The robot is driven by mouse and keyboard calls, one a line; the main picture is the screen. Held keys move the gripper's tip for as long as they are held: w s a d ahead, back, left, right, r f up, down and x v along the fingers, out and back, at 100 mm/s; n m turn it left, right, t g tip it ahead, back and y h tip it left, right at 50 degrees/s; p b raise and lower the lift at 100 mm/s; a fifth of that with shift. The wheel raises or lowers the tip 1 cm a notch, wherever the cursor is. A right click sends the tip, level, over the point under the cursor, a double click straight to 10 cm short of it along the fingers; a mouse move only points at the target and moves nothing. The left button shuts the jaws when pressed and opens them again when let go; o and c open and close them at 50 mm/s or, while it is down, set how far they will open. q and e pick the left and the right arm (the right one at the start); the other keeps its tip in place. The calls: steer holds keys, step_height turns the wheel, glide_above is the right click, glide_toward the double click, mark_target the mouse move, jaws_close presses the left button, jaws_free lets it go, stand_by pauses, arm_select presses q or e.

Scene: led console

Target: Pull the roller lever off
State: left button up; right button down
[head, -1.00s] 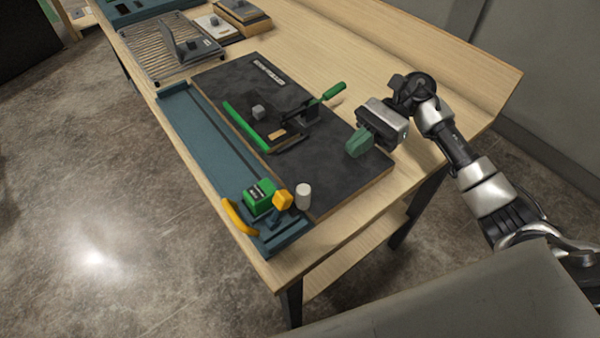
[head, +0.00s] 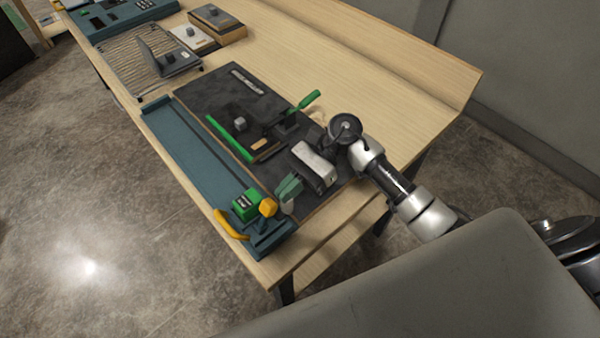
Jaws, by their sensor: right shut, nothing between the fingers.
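My left gripper is not in view.
A black board (head: 215,89) carries a green-handled lever (head: 303,102) and a green-edged plate (head: 232,139). A wire rack (head: 133,69), small switch boxes (head: 217,20) and a blue console (head: 125,14) stand farther back. The wooden table (head: 345,72) is bare along its right side.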

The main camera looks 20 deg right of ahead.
steer(key=shift+s+a+r, duration=0.1)
steer(key=shift+a, duration=0.1)
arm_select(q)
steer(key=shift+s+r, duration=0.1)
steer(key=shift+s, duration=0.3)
